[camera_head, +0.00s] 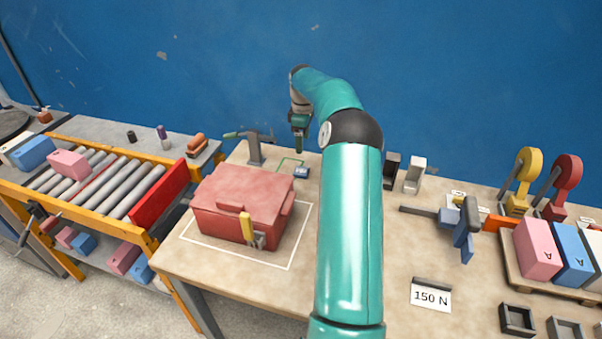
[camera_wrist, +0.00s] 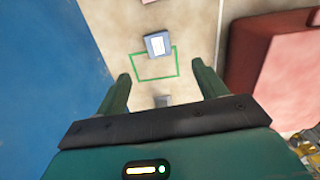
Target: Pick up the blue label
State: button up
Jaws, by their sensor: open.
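The blue label (camera_wrist: 157,45) is a small blue block with a white face, lying on the table at the far edge of a green outline (camera_wrist: 153,79) in the wrist view. In the head view it is a small dark-blue piece (camera_head: 301,172) at the back of the table, beside the green outline. My gripper (camera_wrist: 160,72) is open and empty; its fingers point down toward the table, with the label ahead of and between their lines. In the head view my gripper (camera_head: 299,145) is above and behind the label. Nothing hides the label's white face.
A red box (camera_head: 240,200) with a yellow latch stands left of my arm, and at right in the wrist view. A small grey block (camera_wrist: 161,101) lies between my fingers' lines. A grey clamp-like tool (camera_head: 255,148) stands left of the label. The blue wall (camera_head: 230,60) is close behind.

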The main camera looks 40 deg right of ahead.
send_over(303, 171)
notch_tip(303, 171, down, 8)
jog(key=shift+a+r, duration=0.1)
jog(key=shift+a, duration=0.05)
jog(key=f, duration=0.5)
jog(key=shift+w+d, duration=0.15)
jog(key=shift+d, duration=0.05)
jog(key=shift+c, duration=0.4)
jog(key=c, duration=1)
